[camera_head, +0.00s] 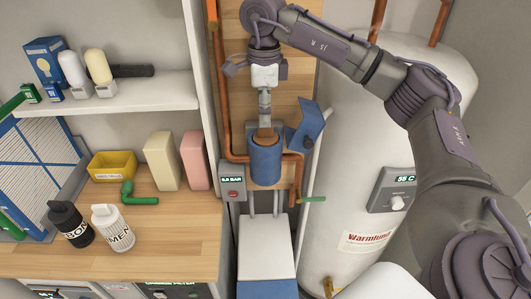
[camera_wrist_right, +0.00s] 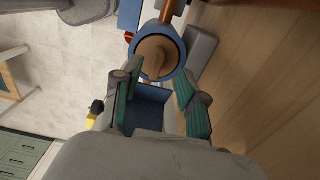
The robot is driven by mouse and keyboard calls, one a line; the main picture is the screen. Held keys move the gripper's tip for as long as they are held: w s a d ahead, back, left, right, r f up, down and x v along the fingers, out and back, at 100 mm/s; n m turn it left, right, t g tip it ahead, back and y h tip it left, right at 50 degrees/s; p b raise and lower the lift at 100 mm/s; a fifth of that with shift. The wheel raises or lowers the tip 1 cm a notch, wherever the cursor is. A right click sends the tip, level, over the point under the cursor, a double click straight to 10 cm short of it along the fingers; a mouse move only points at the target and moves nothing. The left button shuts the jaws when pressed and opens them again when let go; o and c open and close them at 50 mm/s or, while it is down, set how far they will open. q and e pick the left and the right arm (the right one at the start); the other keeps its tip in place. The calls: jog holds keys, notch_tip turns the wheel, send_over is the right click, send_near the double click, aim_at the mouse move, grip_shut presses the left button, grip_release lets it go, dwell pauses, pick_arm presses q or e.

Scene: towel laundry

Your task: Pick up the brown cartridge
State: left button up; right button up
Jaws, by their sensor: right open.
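The brown cartridge (camera_head: 265,134) sits in a blue cylindrical housing (camera_head: 266,165) on the wooden wall panel, with only its top showing. In the right wrist view the brown cartridge (camera_wrist_right: 153,58) has a raised ridge and lies inside the round blue rim of the housing (camera_wrist_right: 179,72). My right gripper (camera_head: 265,118) points down just above the housing. In the right wrist view my right gripper (camera_wrist_right: 156,82) is open, its green-padded fingers apart on either side of the line to the cartridge, with nothing between them. My left gripper is not in view.
Copper pipes (camera_head: 226,120) run beside the housing. A white tank (camera_head: 345,150) stands right. A wooden counter (camera_head: 170,235) with bottles and boxes is left.

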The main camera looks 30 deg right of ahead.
jog(key=f, duration=0.2)
jog(key=f+p, duration=0.1)
jog(key=shift+s+d+f, duration=0.1)
jog(key=shift+s+f, duration=0.1)
jog(key=shift+f, duration=0.35)
grip_shut()
